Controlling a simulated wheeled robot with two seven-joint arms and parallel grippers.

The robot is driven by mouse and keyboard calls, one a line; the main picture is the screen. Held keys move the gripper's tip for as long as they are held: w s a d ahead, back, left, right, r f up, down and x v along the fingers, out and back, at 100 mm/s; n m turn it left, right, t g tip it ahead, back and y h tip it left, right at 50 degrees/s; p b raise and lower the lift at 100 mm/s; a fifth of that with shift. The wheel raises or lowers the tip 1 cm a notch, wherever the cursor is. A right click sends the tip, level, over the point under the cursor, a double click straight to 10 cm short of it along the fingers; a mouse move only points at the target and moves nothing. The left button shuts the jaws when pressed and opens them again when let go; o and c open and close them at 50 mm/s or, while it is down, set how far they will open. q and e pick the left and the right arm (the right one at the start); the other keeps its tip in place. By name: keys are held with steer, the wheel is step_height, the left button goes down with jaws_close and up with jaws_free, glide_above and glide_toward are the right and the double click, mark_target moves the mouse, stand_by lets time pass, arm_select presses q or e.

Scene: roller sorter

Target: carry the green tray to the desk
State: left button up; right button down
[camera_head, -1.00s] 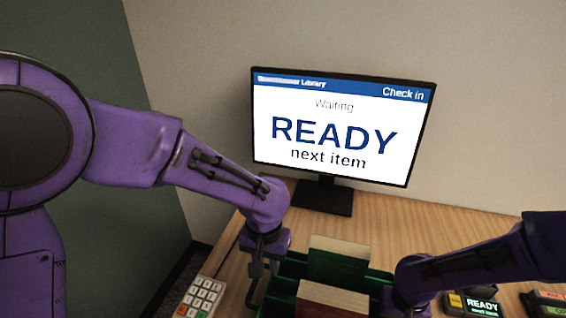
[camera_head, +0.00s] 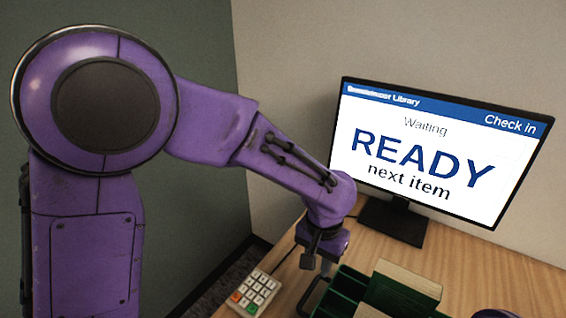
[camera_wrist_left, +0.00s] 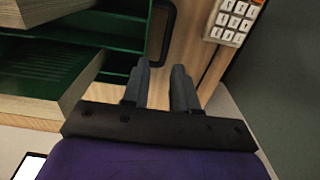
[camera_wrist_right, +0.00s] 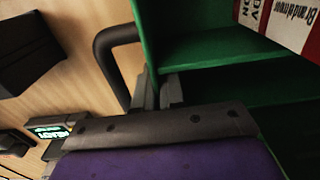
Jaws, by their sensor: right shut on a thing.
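The green tray (camera_head: 343,287) shows at the bottom of the head view over the wood desk (camera_head: 462,262); its lower part is cut off. Cream-edged books (camera_head: 408,279) stand in it. In the left wrist view the tray (camera_wrist_left: 122,30) has a dark loop handle (camera_wrist_left: 166,30) at its side. My left gripper (camera_wrist_left: 161,88) is open beside that handle, its fingers apart with nothing seen between them. My right gripper (camera_wrist_right: 158,92) is shut on the tray (camera_wrist_right: 205,48) at its edge, by the other dark handle (camera_wrist_right: 106,58). I cannot tell whether the tray touches the desk.
A monitor (camera_head: 430,150) reading READY stands at the back of the desk. A keypad (camera_head: 254,291) lies left of the tray. A small lit device (camera_wrist_right: 48,131) and a dark block (camera_wrist_right: 28,55) show in the right wrist view. Bare desk lies below the monitor.

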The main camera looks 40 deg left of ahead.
arm_select(q)
steer(key=a+r, duration=0.3)
steer(key=a, duration=0.4)
steer(key=shift+r, duration=0.4)
arm_select(e)
steer(key=c, duration=1.4)
jaws_free()
steer(key=shift+r, duration=0.1)
steer(key=shift+o, duration=0.2)
steer(key=shift+r, duration=0.1)
step_height(320, 180, up, 14)
stand_by(0.4)
